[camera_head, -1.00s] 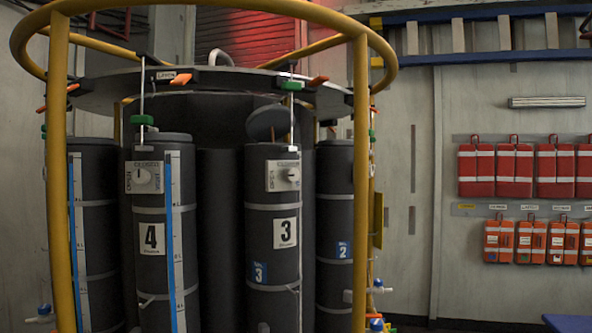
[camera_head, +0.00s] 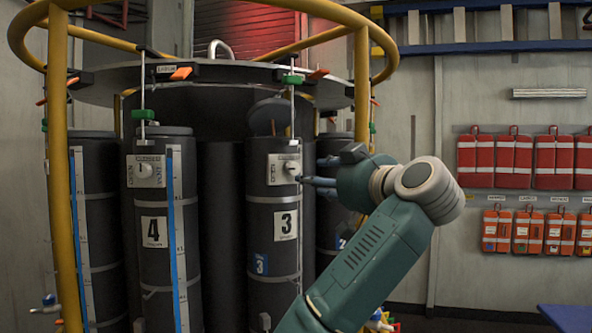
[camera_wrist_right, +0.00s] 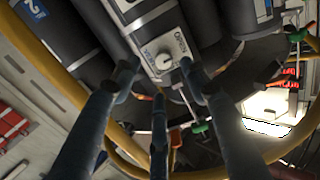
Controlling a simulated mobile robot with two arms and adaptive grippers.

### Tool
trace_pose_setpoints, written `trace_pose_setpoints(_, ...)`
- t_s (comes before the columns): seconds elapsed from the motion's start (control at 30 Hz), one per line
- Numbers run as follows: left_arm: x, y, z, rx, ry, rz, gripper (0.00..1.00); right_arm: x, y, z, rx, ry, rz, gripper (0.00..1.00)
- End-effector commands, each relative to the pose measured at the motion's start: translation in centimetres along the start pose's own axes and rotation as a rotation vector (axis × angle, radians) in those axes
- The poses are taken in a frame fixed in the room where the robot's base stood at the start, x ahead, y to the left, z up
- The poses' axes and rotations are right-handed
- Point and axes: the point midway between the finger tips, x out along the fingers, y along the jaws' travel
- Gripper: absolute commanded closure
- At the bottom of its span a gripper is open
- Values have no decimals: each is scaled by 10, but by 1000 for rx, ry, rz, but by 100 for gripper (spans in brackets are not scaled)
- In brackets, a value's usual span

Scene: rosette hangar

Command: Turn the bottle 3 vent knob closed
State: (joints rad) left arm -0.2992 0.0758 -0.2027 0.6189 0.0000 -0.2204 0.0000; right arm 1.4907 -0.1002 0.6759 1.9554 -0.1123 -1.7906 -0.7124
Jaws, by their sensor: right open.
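Bottle 3 (camera_head: 273,220) is a dark grey cylinder with a white "3" label, standing in the rack. The knob (camera_wrist_right: 164,61) also shows in the right wrist view, on a plate with lettering. My right gripper (camera_head: 306,181) reaches in from the right, fingertips at the knob's right side. In the wrist view the right gripper (camera_wrist_right: 159,77) is open, its fingers spread before the knob. I cannot tell whether they touch it. My left gripper is not in view.
A yellow ring frame (camera_head: 362,90) with uprights surrounds the bottles. Bottle 4 (camera_head: 160,265) stands to the left, with its own knob (camera_head: 144,170). A thin rod with a green piece (camera_head: 292,79) hangs above bottle 3's knob. Red packs (camera_head: 513,160) hang on the right wall.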

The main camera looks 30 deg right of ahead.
Motion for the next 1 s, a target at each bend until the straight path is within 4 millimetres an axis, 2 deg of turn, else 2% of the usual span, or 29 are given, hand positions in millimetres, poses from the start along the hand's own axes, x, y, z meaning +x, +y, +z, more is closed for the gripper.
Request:
trace_pose_setpoints(0.03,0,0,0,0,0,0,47,-2,0,-8,5,12,-7,55)
trace_pose_setpoints(0.17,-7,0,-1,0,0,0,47,4,0,-15,5,21,-13,55)
trace_pose_setpoints(0.5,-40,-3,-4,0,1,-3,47,65,-2,-19,6,19,-14,55)
trace_pose_setpoints(0.7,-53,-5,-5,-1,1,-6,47,93,-1,-17,6,20,-11,55)
trace_pose_setpoints(1.0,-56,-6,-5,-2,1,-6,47,103,-1,-15,5,22,-10,55)
